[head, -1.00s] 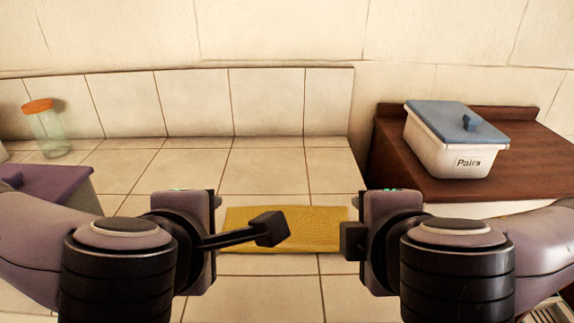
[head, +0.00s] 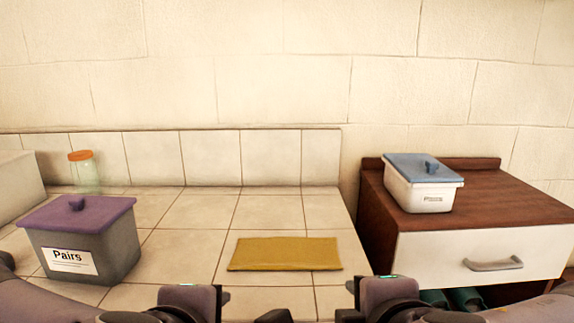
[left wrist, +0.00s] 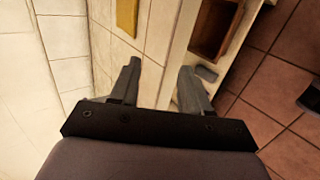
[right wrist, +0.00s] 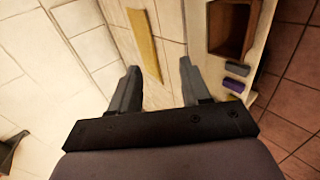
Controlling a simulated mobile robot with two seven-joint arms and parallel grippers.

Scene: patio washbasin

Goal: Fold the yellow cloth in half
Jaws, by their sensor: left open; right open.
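The yellow cloth (head: 285,254) lies flat on the tiled counter as a wide, shallow rectangle with a straight long edge; I cannot tell how many layers it has. It also shows in part at the top of the left wrist view (left wrist: 127,15) and as a strip in the right wrist view (right wrist: 145,45). My left gripper (left wrist: 160,68) is open and empty, away from the cloth. My right gripper (right wrist: 159,68) is open and empty, also apart from it. In the head view both hands are at the bottom edge, nearer to me than the cloth.
A grey box with a purple lid (head: 82,240), labelled "Pairs", stands left on the counter. A jar with an orange lid (head: 83,170) is behind it. A white box with a blue lid (head: 423,185) sits on the brown cabinet (head: 480,205) at right. Counter tiles around the cloth are clear.

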